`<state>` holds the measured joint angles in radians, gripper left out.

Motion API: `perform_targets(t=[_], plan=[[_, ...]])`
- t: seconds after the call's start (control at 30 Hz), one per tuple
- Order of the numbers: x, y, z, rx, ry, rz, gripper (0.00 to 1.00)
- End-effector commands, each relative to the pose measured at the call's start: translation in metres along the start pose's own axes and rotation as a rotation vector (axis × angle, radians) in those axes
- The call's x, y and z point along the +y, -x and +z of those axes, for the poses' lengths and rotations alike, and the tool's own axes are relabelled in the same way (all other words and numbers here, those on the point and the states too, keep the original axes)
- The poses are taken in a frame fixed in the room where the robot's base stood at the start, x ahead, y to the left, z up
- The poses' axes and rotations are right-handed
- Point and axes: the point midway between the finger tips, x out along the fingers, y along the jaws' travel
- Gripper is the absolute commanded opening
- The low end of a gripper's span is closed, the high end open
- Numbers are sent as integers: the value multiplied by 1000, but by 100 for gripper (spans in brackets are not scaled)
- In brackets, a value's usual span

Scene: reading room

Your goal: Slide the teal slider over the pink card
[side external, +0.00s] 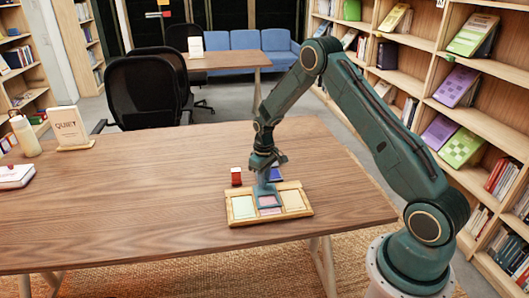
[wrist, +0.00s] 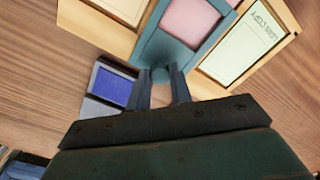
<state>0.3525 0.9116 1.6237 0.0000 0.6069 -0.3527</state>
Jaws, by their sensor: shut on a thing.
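A wooden board (side external: 240,219) on the table holds three cards in a row. The pink card (side external: 269,200) is in the middle and also shows in the wrist view (wrist: 190,20). The teal slider (wrist: 205,52) is a frame lying over the middle bay, with pink showing through its window. In the side view a pinkish strip shows below the frame. My gripper (wrist: 162,78) is shut on the slider's knob (wrist: 160,73) at its back end. In the side view my gripper (side external: 264,180) points down at the board's back edge.
A green card (side external: 243,207) and a cream card (side external: 293,201) flank the pink one. A blue pad (wrist: 115,91) lies close behind the board, beside my fingers. A red block (side external: 236,176) stands behind the board's left part. The table's left side (side external: 130,210) is mostly clear.

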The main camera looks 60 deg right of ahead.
Motion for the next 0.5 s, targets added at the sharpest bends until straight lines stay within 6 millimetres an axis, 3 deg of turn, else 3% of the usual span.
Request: perform_targets(t=[0.2,0.23,0.33,0.5], plan=[[0,0,0,0,-1,0,0],[0,0,0,0,-1,0,23],[0,0,0,0,0,0,43],[-1,0,0,0,0,0,43]])
